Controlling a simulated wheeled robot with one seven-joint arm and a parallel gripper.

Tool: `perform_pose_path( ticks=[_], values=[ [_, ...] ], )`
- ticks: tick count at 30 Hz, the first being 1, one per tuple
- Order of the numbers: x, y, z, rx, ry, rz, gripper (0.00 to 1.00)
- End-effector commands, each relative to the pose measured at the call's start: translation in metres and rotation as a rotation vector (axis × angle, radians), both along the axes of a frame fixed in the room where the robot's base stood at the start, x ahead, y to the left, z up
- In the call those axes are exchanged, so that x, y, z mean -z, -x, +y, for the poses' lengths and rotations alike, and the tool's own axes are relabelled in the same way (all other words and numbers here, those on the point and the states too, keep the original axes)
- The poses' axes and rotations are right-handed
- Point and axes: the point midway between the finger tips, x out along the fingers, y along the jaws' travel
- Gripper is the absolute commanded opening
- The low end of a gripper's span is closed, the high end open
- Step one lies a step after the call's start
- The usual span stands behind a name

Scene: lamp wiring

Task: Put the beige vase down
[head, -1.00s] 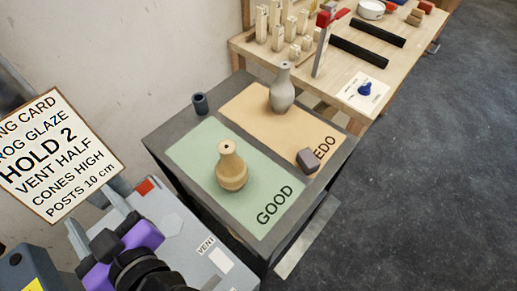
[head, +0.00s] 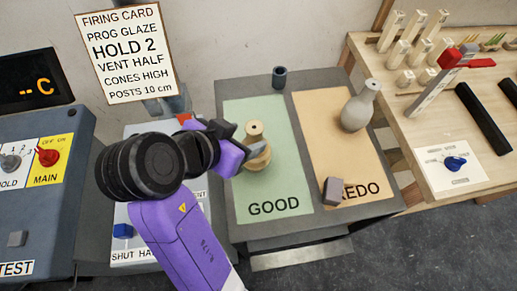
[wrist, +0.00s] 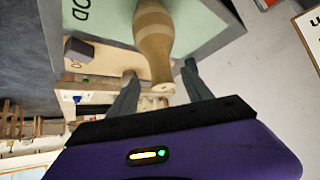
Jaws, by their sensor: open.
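The beige vase (head: 256,150) stands upright on the green GOOD mat (head: 258,193) on the grey table. My gripper (head: 236,138) is just left of it in the head view and partly covers its body. In the wrist view the vase (wrist: 152,38) shows upside down, its neck between the two spread fingers of my gripper (wrist: 160,88). The jaws are open. I cannot tell whether a finger touches the vase.
A grey vase (head: 359,108) stands on the orange REDO mat (head: 318,123), with a grey block (head: 332,190) near its front. A dark cup (head: 279,77) stands at the table's back. A firing card (head: 127,62) rises behind my arm. A wooden bench (head: 440,150) is at right.

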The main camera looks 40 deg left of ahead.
Motion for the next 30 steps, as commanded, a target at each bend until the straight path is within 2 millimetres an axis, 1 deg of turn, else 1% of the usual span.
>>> perform_pose_path(
  ticks=[5, 10, 14, 20, 21, 23, 24, 28, 29, 30],
  values=[
    [0.011, -0.018, 0.001, 0.0, 0.002, 0.002, 0.58],
    [0.027, -0.035, 0.002, 0.0, 0.001, 0.001, 0.58],
    [0.033, -0.041, 0.002, -0.001, -0.001, 0.0, 0.58],
    [0.034, -0.042, 0.003, -0.001, -0.001, 0.0, 0.58],
    [0.034, -0.042, 0.003, -0.001, -0.001, 0.0, 0.55],
    [0.034, -0.042, 0.003, -0.001, -0.001, -0.001, 0.43],
    [0.034, -0.042, 0.003, -0.001, -0.001, -0.001, 0.35],
    [0.034, -0.042, 0.003, -0.001, -0.001, -0.001, 0.09],
    [0.034, -0.042, 0.003, -0.001, -0.001, -0.001, 0.04],
    [0.034, -0.042, 0.003, -0.001, -0.001, -0.001, 0.0]
  ],
)
